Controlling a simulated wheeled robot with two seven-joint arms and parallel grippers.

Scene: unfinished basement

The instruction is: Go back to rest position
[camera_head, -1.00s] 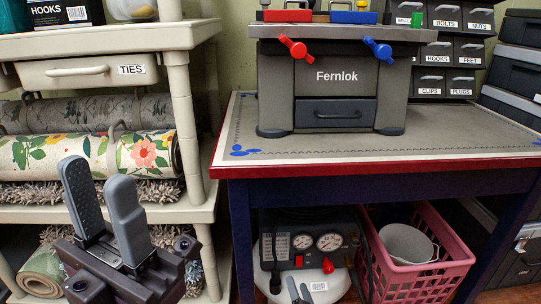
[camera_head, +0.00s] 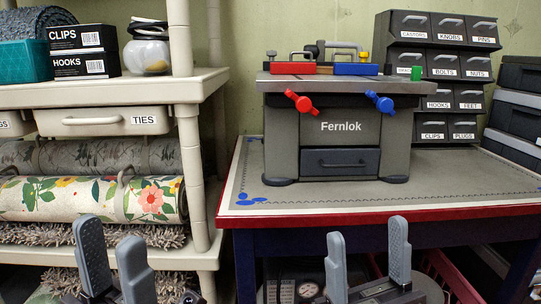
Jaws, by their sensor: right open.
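My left gripper (camera_head: 111,233) is at the lower left, in front of the shelf unit. Its two grey fingers point up and stand apart, with nothing between them. My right gripper (camera_head: 367,230) is at the bottom centre-right, in front of the table. Its fingers point up, wide apart and empty. The lower parts of both grippers are cut off by the bottom edge of the picture.
A red-edged table (camera_head: 400,218) carries the grey Fernlok workbench (camera_head: 340,150) and labelled drawers (camera_head: 462,66). At left, a beige shelf unit (camera_head: 195,180) holds rolled rugs (camera_head: 60,198). A pink crate (camera_head: 450,280) is partly visible under the table.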

